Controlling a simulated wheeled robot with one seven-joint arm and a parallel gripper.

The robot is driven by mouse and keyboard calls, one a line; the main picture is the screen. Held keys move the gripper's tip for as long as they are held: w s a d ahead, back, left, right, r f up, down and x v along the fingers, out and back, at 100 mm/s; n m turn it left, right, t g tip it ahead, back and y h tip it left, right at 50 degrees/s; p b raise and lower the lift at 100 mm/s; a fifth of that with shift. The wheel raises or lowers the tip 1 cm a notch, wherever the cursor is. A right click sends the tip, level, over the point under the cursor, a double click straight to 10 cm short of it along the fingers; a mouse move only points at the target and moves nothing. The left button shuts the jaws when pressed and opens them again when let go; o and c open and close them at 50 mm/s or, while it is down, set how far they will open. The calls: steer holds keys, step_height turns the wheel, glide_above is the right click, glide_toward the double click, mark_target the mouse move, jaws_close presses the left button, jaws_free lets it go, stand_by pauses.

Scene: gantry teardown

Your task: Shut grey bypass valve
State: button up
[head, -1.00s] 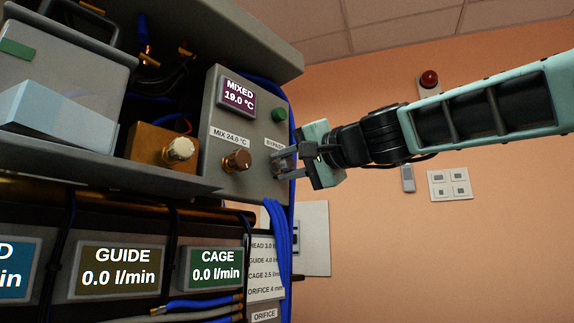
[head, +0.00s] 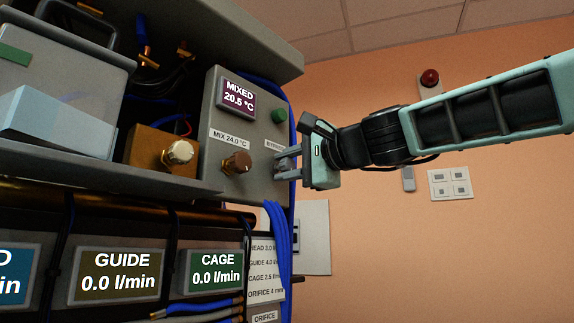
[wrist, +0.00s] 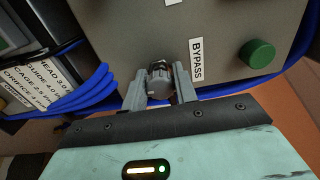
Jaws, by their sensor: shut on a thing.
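The grey bypass valve (wrist: 160,82) is a small ribbed knob on the grey panel, next to the BYPASS label (wrist: 196,59) in the wrist view. My gripper (wrist: 160,92) is shut on this knob, one finger on each side. In the head view my gripper (head: 286,160) reaches the panel from the right, and its fingers mostly hide the knob. The display (head: 239,97) above reads MIXED 20.5 °C.
A brown knob (head: 236,162) labelled MIX 24.0 °C sits left of the valve. A green button (head: 279,115) is above it, also in the wrist view (wrist: 257,54). Blue hoses (head: 281,235) hang below. GUIDE (head: 121,275) and CAGE (head: 216,271) displays read 0.0 l/min.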

steer(key=shift+f, duration=0.1)
steer(key=o, duration=1)
steer(key=shift+c, duration=0.2)
steer(key=shift+d, duration=0.1)
steer(key=b+v, duration=0.6)
steer(key=v, duration=1.1)
steer(key=shift+s, duration=0.2)
